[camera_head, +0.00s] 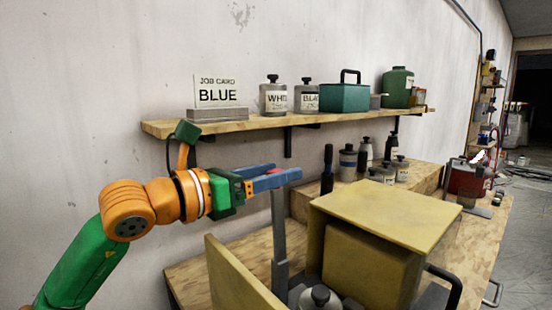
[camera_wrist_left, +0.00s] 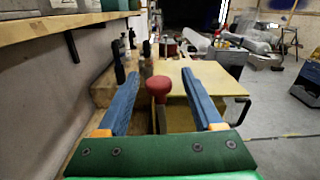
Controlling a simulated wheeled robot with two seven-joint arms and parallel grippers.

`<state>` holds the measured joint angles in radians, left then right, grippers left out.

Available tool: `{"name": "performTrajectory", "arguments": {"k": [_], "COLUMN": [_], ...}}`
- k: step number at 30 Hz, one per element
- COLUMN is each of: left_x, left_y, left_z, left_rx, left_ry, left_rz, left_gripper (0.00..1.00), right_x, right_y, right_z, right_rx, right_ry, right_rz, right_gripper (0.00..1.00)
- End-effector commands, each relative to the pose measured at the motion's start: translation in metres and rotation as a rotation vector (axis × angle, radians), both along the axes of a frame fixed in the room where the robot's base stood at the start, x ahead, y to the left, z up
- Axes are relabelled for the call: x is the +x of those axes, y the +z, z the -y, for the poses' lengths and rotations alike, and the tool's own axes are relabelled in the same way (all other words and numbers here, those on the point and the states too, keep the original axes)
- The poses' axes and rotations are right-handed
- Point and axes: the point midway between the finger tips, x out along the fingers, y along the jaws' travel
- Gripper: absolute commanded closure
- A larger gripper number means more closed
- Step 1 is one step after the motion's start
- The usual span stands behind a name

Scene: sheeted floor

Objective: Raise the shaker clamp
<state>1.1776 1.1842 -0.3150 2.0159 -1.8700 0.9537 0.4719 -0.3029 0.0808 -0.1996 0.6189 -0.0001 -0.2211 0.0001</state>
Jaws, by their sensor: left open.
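The yellow shaker (camera_head: 385,205) stands on the wooden bench with its front open and a yellow panel (camera_head: 240,280) at its left. A grey upright bar (camera_head: 279,235), apparently the clamp lever, rises beside it. A red knob (camera_wrist_left: 158,86) shows in the left wrist view, between my left gripper's fingers; in the head view the fingers mostly hide it. My left gripper (camera_head: 283,176) is open at the bar's top, its blue fingers on either side of the knob (camera_wrist_left: 158,76). Whether they touch it is unclear. A grey-lidded can (camera_head: 320,297) sits low in the shaker's opening. My right gripper is not in view.
A wall shelf (camera_head: 240,126) above holds a BLUE job card (camera_head: 217,92), labelled cans, a teal box (camera_head: 344,97) and a green jug (camera_head: 397,86). Bottles and small cans stand behind the shaker. A red can (camera_head: 467,178) is at right. A dark handle (camera_head: 447,283) projects from the shaker's right.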

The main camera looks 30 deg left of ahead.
Motion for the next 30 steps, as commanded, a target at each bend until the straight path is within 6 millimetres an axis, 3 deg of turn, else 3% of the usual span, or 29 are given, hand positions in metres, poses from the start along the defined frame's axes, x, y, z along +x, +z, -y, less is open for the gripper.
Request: {"name": "performTrajectory", "arguments": {"k": [8,11,16,30], "left_x": [0.006,0.0059,0.0058,0.0058], "left_y": [-0.001,-0.001,-0.001,-0.0011], "left_z": [0.0028,0.0027,0.0027,0.0025], "left_rx": [0.001,0.001,0.001,0.001], "left_ry": [0.0,0.0,0.0,0.0], "left_rz": [0.001,0.0,0.0,0.0], "left_gripper": [0.32,0.54,1.0,1.0], "right_x": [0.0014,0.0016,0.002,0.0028], "right_y": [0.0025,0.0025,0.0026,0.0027], "right_z": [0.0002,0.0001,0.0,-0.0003], "right_rx": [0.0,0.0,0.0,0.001], "right_ry": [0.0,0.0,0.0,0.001], "right_rz": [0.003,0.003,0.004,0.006], "right_gripper": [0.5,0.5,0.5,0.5]}}
